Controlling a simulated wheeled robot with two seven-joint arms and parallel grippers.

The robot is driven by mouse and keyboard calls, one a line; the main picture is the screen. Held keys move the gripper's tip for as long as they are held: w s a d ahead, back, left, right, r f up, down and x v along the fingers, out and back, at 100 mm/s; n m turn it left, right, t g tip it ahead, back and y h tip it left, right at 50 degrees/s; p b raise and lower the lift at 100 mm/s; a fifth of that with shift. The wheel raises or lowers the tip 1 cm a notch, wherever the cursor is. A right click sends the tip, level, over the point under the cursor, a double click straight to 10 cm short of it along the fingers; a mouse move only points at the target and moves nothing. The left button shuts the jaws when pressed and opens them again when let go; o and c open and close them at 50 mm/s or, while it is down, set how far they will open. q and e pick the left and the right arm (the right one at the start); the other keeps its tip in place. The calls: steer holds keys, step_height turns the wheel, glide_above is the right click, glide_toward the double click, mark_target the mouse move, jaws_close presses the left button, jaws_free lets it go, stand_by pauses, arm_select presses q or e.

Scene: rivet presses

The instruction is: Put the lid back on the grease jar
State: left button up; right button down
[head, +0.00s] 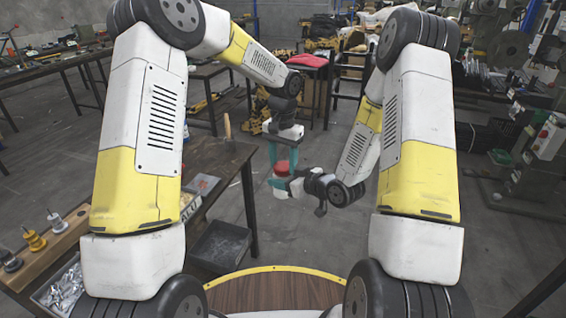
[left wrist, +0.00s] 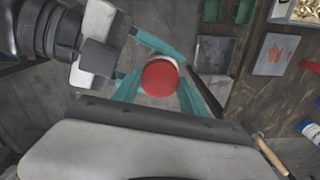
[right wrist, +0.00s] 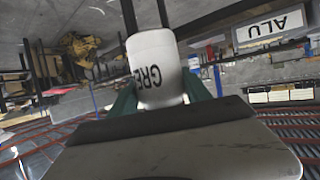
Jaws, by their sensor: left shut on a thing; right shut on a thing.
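The red lid (head: 283,167) is between the teal fingers of my left gripper (head: 284,158), which points down and is shut on it. In the left wrist view the lid (left wrist: 160,78) shows as a round red top, with a white edge of the jar just behind it. My right gripper (head: 284,184) comes in from the right, just below the lid, shut on the white grease jar. The jar (right wrist: 155,65) shows its dark "GRE" lettering in the right wrist view. The lid is above the jar and very close to it; I cannot tell whether they touch.
A dark workbench (head: 215,158) stands to the left, with a wooden handle (head: 227,126) upright on it. A grey bin (head: 220,245) sits below its edge. Floor is free around the grippers.

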arm_select(q)
steer(key=shift+m, duration=0.7)
steer(key=o, duration=1.6)
step_height(320, 180, up, 12)
